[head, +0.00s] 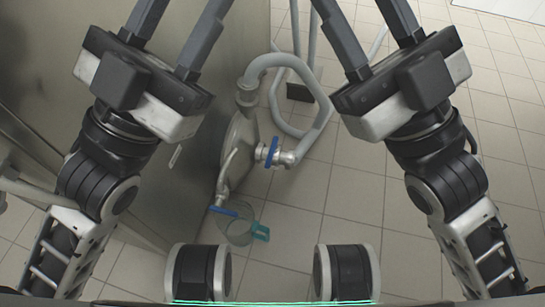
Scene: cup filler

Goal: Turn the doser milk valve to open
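A round metal doser body (238,145) stands against the steel cabinet in the middle of the head view. A blue valve handle (271,152) sits on the pipe fitting on its right side. A second blue handle (223,211) is at its lower outlet, above a clear jug (238,231) with a teal handle. I cannot tell which handle is the milk valve. My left gripper (177,28) and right gripper (368,28) point up the picture, with fingers apart and nothing seen between them. Their fingertips are cut off or nearly so by the top edge. Neither touches a valve.
A large steel cabinet (130,205) fills the left side. A grey hose (310,135) curves from the doser's top to the right-side fitting. A metal pipe (30,190) shows at far left. Tiled floor (330,215) is clear to the right of the doser.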

